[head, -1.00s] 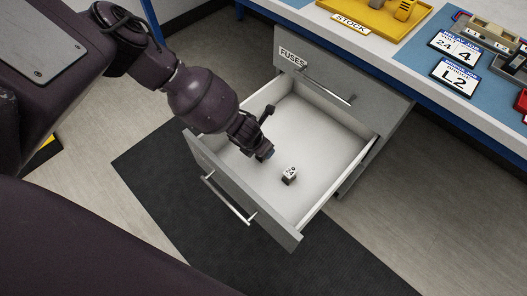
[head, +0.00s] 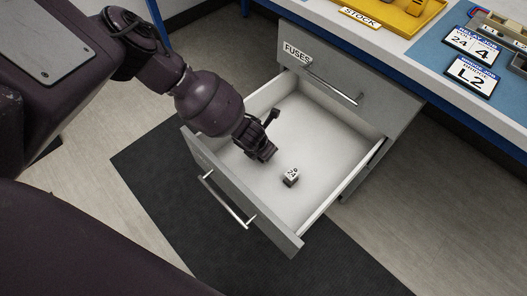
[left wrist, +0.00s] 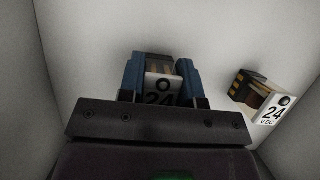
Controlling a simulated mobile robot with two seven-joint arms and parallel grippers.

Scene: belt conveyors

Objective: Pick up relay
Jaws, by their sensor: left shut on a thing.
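My left gripper (head: 263,151) reaches down into an open drawer. In the left wrist view its blue fingers (left wrist: 161,82) are shut on a relay (left wrist: 160,86), a small block with a white face marked 24 and a dark and orange body. In the head view the gripper hides this held relay. A second relay (head: 291,177), marked 24, lies loose on the drawer floor to the right of the gripper. In the left wrist view this loose relay (left wrist: 261,96) reads 24 VDC and lies apart from the fingers. My right gripper is not in view.
The pulled-out drawer (head: 318,222) has white walls around the gripper. A closed drawer labelled FUSES (head: 330,75) is above it. Much of the drawer floor is clear.

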